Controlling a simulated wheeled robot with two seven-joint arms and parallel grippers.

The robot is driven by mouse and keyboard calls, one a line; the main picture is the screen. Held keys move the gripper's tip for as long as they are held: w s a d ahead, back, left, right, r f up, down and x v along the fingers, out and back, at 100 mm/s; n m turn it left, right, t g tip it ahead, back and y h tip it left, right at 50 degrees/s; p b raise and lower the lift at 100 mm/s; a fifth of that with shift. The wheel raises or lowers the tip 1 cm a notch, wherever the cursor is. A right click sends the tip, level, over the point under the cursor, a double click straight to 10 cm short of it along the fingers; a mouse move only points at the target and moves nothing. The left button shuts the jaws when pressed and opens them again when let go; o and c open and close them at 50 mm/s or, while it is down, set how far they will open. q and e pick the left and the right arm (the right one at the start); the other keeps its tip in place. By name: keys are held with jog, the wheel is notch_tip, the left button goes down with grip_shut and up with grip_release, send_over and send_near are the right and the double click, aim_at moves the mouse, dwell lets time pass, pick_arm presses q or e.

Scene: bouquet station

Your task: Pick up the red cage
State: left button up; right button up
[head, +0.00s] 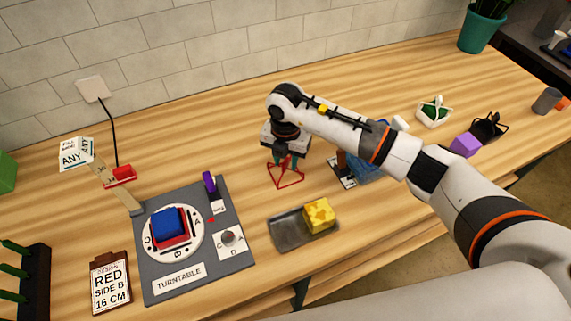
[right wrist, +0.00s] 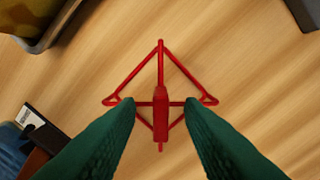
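The red cage (head: 286,178) is a thin red wire frame on the wooden table, below my right gripper (head: 288,160). In the right wrist view the red cage (right wrist: 161,95) shows from above, with a triangular outline and a thicker upright bar in the middle. The two green fingers of my right gripper (right wrist: 161,104) are apart, one on each side of that bar, with a visible gap on both sides. I cannot tell how far the fingertips are above the table. My left gripper is not in view.
A grey tray (head: 287,231) with a yellow block (head: 319,215) lies in front of the cage. A turntable board (head: 158,205) is to the left. A blue object (head: 368,168) and a card (head: 343,178) lie close on the right. Clear wood surrounds the cage.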

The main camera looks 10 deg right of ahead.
grip_shut()
